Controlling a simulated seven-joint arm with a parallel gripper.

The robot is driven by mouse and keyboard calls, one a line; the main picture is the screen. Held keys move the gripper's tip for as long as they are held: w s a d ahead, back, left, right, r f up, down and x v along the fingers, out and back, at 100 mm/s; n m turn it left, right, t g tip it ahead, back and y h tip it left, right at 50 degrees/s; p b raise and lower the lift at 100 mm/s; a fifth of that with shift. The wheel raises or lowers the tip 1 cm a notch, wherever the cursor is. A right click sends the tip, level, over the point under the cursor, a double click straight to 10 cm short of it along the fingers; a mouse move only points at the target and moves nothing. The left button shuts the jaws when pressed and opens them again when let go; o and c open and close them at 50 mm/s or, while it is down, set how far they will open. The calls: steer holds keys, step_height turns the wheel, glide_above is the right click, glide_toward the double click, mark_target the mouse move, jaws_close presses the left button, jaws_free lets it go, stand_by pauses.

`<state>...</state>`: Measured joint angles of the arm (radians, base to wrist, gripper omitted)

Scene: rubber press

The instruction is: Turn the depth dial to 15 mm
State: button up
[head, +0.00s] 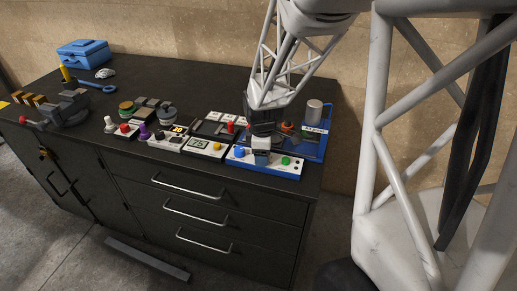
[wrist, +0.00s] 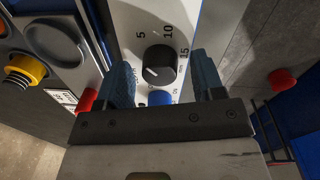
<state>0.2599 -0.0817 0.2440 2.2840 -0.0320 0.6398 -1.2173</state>
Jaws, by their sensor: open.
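The depth dial (wrist: 160,64) is a round black knob on a white panel (wrist: 130,15) in the wrist view. The numbers 5, 10 and 15 are printed around it. A short pale pointer line on the knob points to the lower left, away from the 15 at its right. My gripper (wrist: 163,75) is open, with one blue finger on each side of the dial. I cannot tell whether the fingers touch it. In the head view my gripper (head: 261,152) is low over the white panel with blue edges (head: 268,168) and hides the dial.
A blue button (wrist: 160,97) is close to the dial, between the fingers. In the head view the panel also has a green button (head: 285,160). A metal cylinder (head: 314,112) stands behind, on a blue base.

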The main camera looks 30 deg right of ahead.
steer(key=c, duration=0.9)
steer(key=shift+m, duration=0.3)
steer(key=m, duration=1)
steer(key=shift+a+g, duration=0.1)
steer(key=shift+g, duration=0.2)
steer(key=m, duration=0.6)
steer(key=shift+w+r, duration=0.1)
steer(key=m, duration=0.6)
steer(key=shift+g, duration=0.3)
